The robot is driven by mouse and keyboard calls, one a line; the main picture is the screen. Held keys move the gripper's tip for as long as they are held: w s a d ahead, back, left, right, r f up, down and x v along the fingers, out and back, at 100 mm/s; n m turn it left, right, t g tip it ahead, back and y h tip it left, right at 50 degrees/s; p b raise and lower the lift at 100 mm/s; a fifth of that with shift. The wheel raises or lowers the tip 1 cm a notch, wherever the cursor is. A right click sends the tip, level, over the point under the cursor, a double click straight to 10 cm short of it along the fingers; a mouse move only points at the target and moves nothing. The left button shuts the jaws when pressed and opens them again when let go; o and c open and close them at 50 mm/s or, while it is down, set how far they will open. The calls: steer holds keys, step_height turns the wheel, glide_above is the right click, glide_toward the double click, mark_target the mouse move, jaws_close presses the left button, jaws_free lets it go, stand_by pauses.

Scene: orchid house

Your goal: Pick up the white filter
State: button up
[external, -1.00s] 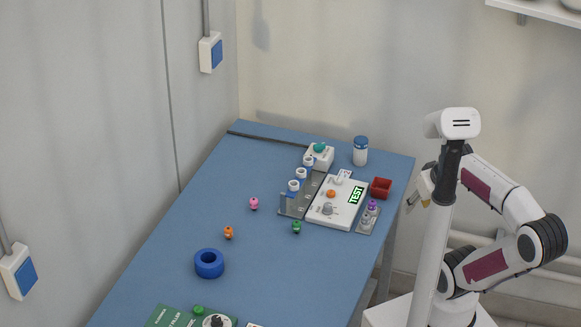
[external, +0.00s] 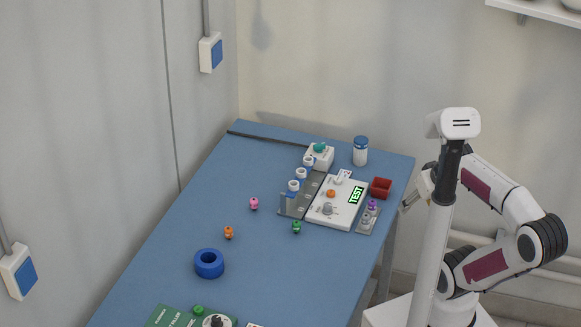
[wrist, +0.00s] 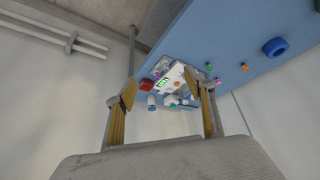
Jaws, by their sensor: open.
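I cannot tell for sure which piece is the white filter. A pale grey-white small piece (external: 366,219) sits beside a purple one (external: 372,206) on a grey holder at the right of the white TEST device (external: 336,214). Several white-topped blue pieces (external: 294,186) stand in a grey rack left of that device. My gripper (external: 411,200) is open and empty, off the table's right edge and partly hidden by a white post. In the wrist view, its yellow-padded fingers (wrist: 165,95) are spread, with the device and rack far off between them.
The blue table (external: 185,230) also holds a red bin (external: 381,188), a blue-capped white jar (external: 360,152), and pink (external: 254,203), orange (external: 229,232) and green (external: 296,227) small pieces. A blue ring (external: 209,263) lies nearer the front. The table's left middle is clear.

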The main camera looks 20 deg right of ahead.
steer(key=shift+w, duration=0.15)
steer(key=t+h, duration=0.1)
steer(key=t, duration=0.5)
glide_above(363, 146)
steer(key=s+a, duration=0.2)
steer(key=s, duration=0.8)
step_height(363, 146, down, 10)
steer(key=shift+m+t, duration=0.3)
steer(key=shift+t, duration=0.5)
steer(key=w+f, duration=0.1)
steer(key=f, duration=0.1)
steer(key=w+d+f, duration=0.1)
steer(key=w+f, duration=0.1)
steer(key=f, duration=0.1)
steer(key=w+f, duration=0.2)
steer(key=shift+d+f, duration=0.3)
steer(key=shift+f, duration=0.05)
steer(key=shift+w+d+f, duration=0.1)
steer(key=shift+w+f, duration=0.1)
steer(key=shift+f, duration=0.25)
steer(key=shift+x, duration=1.25)
